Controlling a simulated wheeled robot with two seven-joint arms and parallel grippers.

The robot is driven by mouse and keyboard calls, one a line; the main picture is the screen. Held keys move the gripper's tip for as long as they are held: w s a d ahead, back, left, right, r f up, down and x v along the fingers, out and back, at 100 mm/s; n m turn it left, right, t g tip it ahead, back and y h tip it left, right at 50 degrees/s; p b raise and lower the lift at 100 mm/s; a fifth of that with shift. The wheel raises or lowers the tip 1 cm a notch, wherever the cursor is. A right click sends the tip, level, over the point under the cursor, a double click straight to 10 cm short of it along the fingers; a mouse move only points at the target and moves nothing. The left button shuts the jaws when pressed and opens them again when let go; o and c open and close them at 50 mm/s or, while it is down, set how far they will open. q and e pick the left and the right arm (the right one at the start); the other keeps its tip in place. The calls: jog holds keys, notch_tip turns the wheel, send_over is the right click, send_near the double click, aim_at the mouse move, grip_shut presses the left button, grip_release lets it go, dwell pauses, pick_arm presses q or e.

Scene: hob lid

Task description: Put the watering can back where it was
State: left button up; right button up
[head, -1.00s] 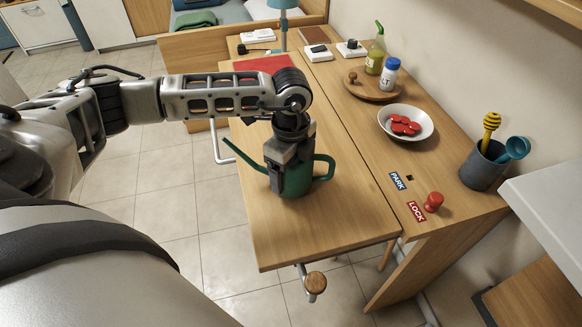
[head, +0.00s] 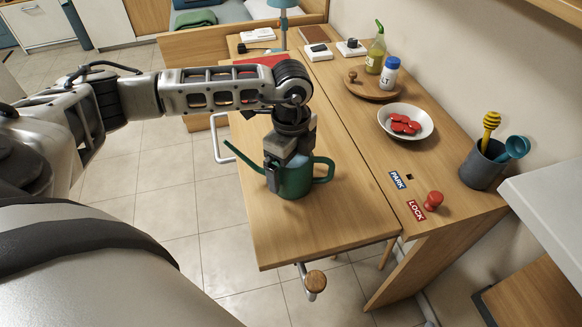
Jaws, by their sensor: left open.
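The green watering can (head: 296,182) stands upright on the wooden table leaf (head: 300,235). Its spout points to the left and its handle is on the right. My left gripper (head: 283,178) is over the can, pointing down, with its fingers open at the can's upper left part. The fingers hide part of the can's top and side, and I cannot tell whether they touch it. My right gripper is not in view.
To the right are a white bowl with red pieces (head: 405,123), a red knob (head: 433,201) by the LOCK label (head: 416,211), the PARK label (head: 397,180) and a grey utensil cup (head: 482,166). A round tray (head: 358,90) holds bottles. The leaf's front part is clear.

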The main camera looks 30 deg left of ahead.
pick_arm(q)
notch_tip(320, 180, up, 10)
jog(key=shift+r, duration=0.1)
dwell(0.6)
